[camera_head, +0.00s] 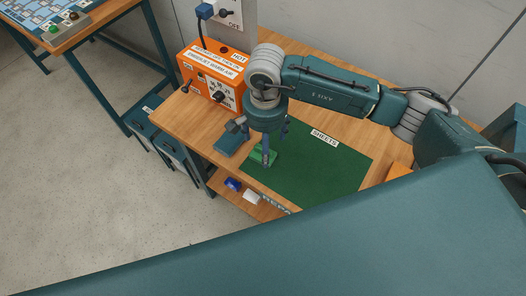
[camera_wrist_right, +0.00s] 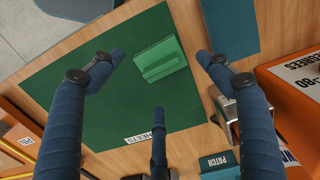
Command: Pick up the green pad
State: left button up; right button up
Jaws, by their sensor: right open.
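The green pad (camera_wrist_right: 160,58) is a light green piece with a raised ridge, lying on the dark green mat (camera_wrist_right: 60,95) labelled SHEETS. In the head view the pad (camera_head: 266,157) is at the mat's left end, partly hidden behind a finger. My right gripper (camera_head: 266,148) points down over it. In the right wrist view, the blue fingers of my right gripper (camera_wrist_right: 160,62) are spread wide, with the pad showing between the two side fingertips. It holds nothing, and I cannot tell the exact height of the fingertips above the pad. My left gripper is not in view.
An orange control box (camera_head: 213,77) labelled HOT stands at the back left of the wooden table (camera_head: 170,118). Blue and white items (camera_head: 233,184) sit on a lower shelf. The mat's right part is bare.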

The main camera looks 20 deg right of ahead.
jog(key=f, duration=0.1)
jog(key=f+p, duration=0.1)
jog(key=f, duration=0.1)
jog(key=shift+a+f, duration=0.3)
jog(key=shift+f, duration=0.4)
jog(key=shift+c, duration=0.6)
jog(key=c, duration=1.2)
jog(key=shift+o, duration=0.2)
jog(key=shift+r, duration=0.1)
jog(key=shift+w+r, duration=0.1)
jog(key=shift+r, duration=0.5)
notch_tip(320, 180, up, 19)
jog(key=b, duration=0.3)
jog(key=shift+f+b, duration=0.15)
jog(key=shift+b, duration=0.25)
